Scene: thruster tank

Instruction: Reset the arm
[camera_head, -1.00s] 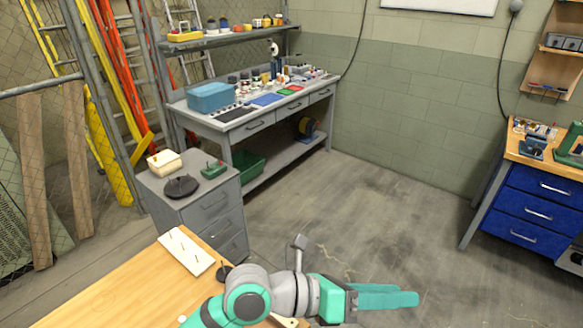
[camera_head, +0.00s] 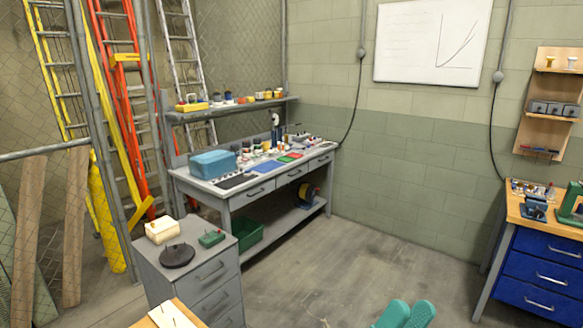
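My gripper (camera_head: 407,314) shows only at the bottom edge of the head view, right of centre. Its two teal fingers point up and stand a little apart with a narrow gap between them. I see nothing between them. The rest of my arm is below the picture. The fingers are seen against bare grey floor and touch nothing that I can see.
A grey drawer cabinet (camera_head: 205,287) stands at left, beside a wooden table corner (camera_head: 160,311). A blue drawer unit (camera_head: 543,263) stands at right. Open floor (camera_head: 340,265) lies between them.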

